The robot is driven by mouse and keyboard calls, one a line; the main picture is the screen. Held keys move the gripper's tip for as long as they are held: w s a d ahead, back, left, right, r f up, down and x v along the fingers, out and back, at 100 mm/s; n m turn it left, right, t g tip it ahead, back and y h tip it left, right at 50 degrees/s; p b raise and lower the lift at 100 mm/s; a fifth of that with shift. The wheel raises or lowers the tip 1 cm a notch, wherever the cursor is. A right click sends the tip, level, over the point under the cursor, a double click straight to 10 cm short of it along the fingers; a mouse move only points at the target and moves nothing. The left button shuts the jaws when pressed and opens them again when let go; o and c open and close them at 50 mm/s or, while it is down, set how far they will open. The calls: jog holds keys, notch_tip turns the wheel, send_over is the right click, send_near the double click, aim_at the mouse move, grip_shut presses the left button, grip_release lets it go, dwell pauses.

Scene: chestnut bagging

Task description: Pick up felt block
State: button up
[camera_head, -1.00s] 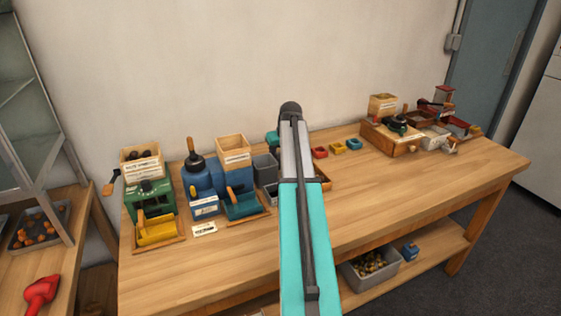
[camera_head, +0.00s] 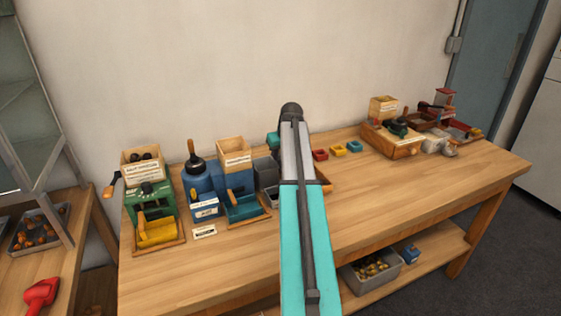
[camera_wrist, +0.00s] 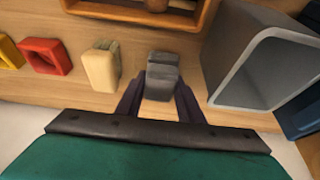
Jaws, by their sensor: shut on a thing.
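In the wrist view my gripper (camera_wrist: 158,101) has its dark fingers on either side of a small grey block (camera_wrist: 163,63), which looks like the felt block. The fingers are shut on it. The block is at or close above the wooden table; the exact gap cannot be told. In the head view my arm hides the fingers and the block.
In the wrist view a cream block (camera_wrist: 102,68) stands just left of the grey block, with a red tray (camera_wrist: 46,57) beyond. A grey bin (camera_wrist: 222,60) is close on the right. A wooden tray (camera_wrist: 130,12) lies behind. The table's front right (camera_head: 420,190) is clear.

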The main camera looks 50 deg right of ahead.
jog(key=shift+r+b, duration=0.55)
jog(key=shift+r, duration=4.15)
